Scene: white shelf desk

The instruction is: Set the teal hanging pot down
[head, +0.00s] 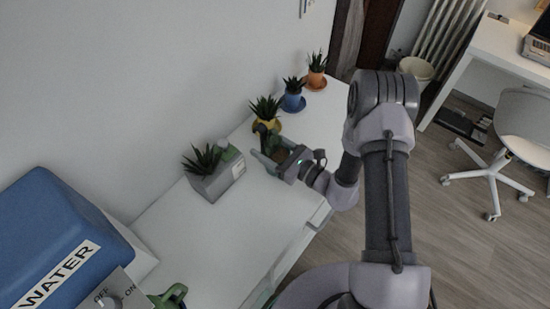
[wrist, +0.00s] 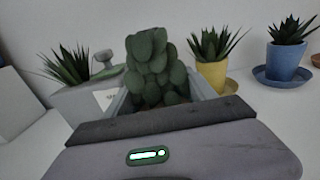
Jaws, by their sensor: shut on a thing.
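The teal hanging pot (wrist: 203,87) holds a dark green, round-leaved succulent (wrist: 156,68). In the wrist view it stands right behind the jaw edge, with its rim showing on both sides of the plant. My gripper (head: 272,155) is shut on this pot over the white desk, and the gripper body hides the pot's lower part and base. In the head view the pot is mostly covered by my gripper. I cannot tell whether its base touches the desk top.
On the white desk (head: 190,245), a grey planter (head: 217,180) stands to the left. Yellow (wrist: 212,76), blue (wrist: 285,62) and orange (head: 316,79) pots line the wall side to the right. A blue WATER box (head: 65,225) is at lower left. Desk between box and planter is clear.

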